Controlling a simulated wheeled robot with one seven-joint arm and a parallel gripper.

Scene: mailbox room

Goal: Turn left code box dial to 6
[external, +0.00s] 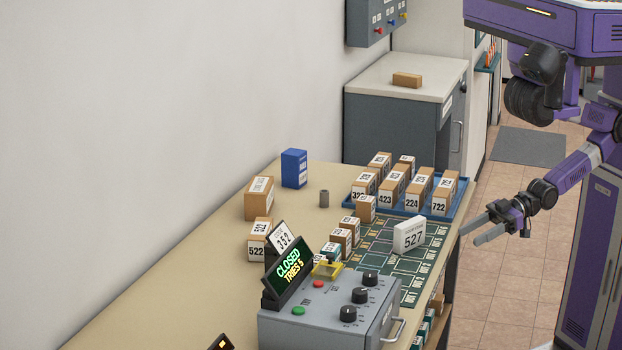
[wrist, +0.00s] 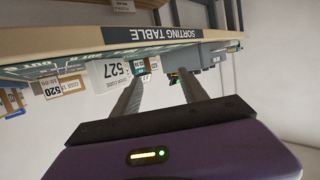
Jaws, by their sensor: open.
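The grey code box (external: 325,308) stands at the near end of the table in the external view. Three black dials sit in a row on its sloped top: the lower-left dial (external: 348,313), the middle dial (external: 359,295) and the upper-right dial (external: 370,279). Their settings are too small to read. Its display (external: 288,272) reads CLOSED, TRIES 5. My gripper (external: 477,230) is open and empty, off the table's right edge and well away from the dials. In the wrist view its fingers (wrist: 158,82) are apart; a grey shape beyond them may be the code box.
A white 527 card (external: 410,237) stands on the table (external: 160,290) near the edge. A 352 sign (external: 284,238) rises behind the display. A blue tray (external: 447,213) holds several numbered parcels. A grey cabinet (external: 400,125) stands behind. Floor is clear around my gripper.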

